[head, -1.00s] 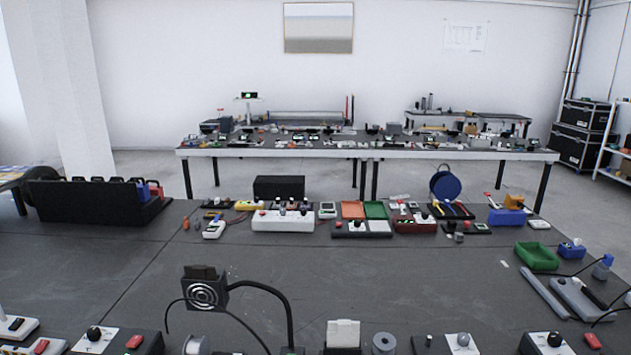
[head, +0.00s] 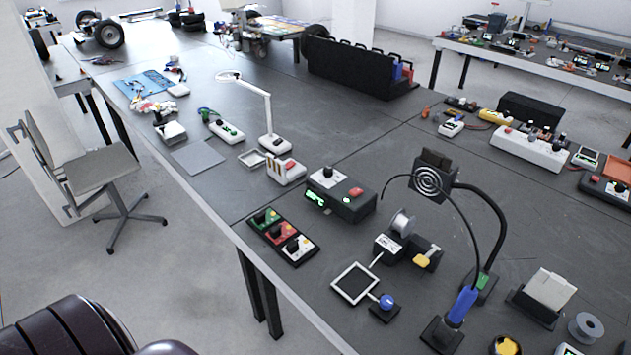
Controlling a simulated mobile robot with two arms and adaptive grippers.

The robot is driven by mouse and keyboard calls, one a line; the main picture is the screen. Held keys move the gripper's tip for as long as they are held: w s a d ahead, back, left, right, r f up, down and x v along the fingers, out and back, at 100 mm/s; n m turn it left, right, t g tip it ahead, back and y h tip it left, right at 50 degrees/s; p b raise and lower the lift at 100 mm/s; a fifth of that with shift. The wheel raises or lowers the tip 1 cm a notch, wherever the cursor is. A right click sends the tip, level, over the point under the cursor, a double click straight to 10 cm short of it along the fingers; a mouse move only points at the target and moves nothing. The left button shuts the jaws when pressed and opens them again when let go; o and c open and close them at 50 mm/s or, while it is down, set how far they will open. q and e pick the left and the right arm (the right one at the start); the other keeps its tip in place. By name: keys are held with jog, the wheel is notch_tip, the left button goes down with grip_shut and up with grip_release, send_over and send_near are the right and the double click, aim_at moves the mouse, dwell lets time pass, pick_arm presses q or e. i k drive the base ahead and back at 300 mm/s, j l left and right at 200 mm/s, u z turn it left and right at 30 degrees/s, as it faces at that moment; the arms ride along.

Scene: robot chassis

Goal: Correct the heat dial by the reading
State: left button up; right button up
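A black station box (head: 342,199) stands near the table's front edge in the head view. A black round dial (head: 328,171) sits on a pale plate on its top, and a red switch (head: 355,192) is beside the dial. A lit green display (head: 314,198) is on its front face; its digits are too small to read surely. The dial's pointer direction cannot be told. No label shows clearly that this is the heat dial.
A panel with green, red and white knob plates (head: 283,237) lies in front of the box. To the right are a spool holder (head: 392,245), a blue-handled tool in a stand (head: 462,303) and a black fan on a bent arm (head: 432,178). A chair (head: 90,170) stands left.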

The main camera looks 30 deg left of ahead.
aim_at(329, 171)
jog(key=u, duration=0.85)
